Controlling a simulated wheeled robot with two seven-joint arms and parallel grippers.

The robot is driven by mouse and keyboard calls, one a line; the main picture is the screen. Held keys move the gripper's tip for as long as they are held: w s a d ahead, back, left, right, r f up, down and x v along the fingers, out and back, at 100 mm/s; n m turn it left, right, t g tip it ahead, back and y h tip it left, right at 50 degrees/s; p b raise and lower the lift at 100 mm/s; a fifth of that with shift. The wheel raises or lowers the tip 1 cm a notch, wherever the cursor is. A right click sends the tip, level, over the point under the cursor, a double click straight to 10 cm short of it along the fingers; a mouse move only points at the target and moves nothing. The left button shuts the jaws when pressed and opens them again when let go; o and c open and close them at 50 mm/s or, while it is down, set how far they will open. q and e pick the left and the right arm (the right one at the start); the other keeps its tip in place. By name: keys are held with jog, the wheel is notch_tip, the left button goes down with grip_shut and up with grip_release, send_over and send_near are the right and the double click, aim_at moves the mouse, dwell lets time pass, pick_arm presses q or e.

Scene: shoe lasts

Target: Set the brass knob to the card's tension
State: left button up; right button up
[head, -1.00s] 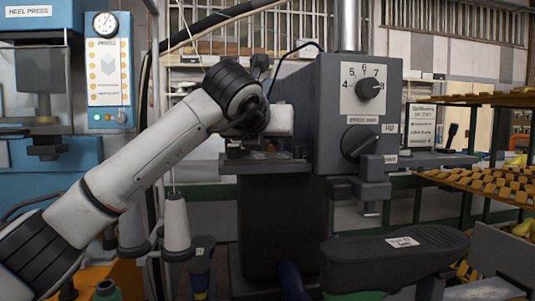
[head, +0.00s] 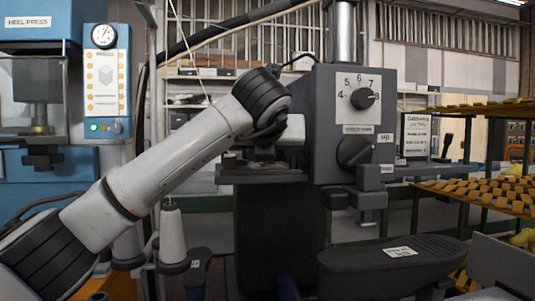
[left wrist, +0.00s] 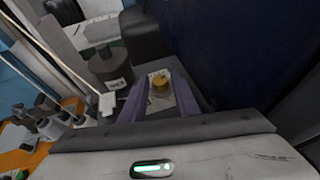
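The brass knob (left wrist: 160,83) shows in the left wrist view as a small yellow round piece on a pale plate. The fingers of my left gripper (left wrist: 159,98) stand apart on either side of it in that view; no contact shows. In the head view my left arm reaches to the left side of the grey machine head, which hides the fingers and the brass knob. A printed white card (head: 416,135) stands right of the machine head; its text is too small to read. My right gripper is not in view.
The grey machine head (head: 325,110) carries a black dial knob (head: 362,98) on a numbered scale and a larger black knob (head: 354,151). A dark shelf (head: 262,175) lies below my wrist. Racks with tan pieces (head: 480,193) stand at right, a blue heel press (head: 45,65) at left.

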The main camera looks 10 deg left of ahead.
pick_arm(q)
jog(key=b+v, duration=0.2)
jog(key=v, duration=0.8)
jog(key=shift+s, duration=0.15)
dwell(0.4)
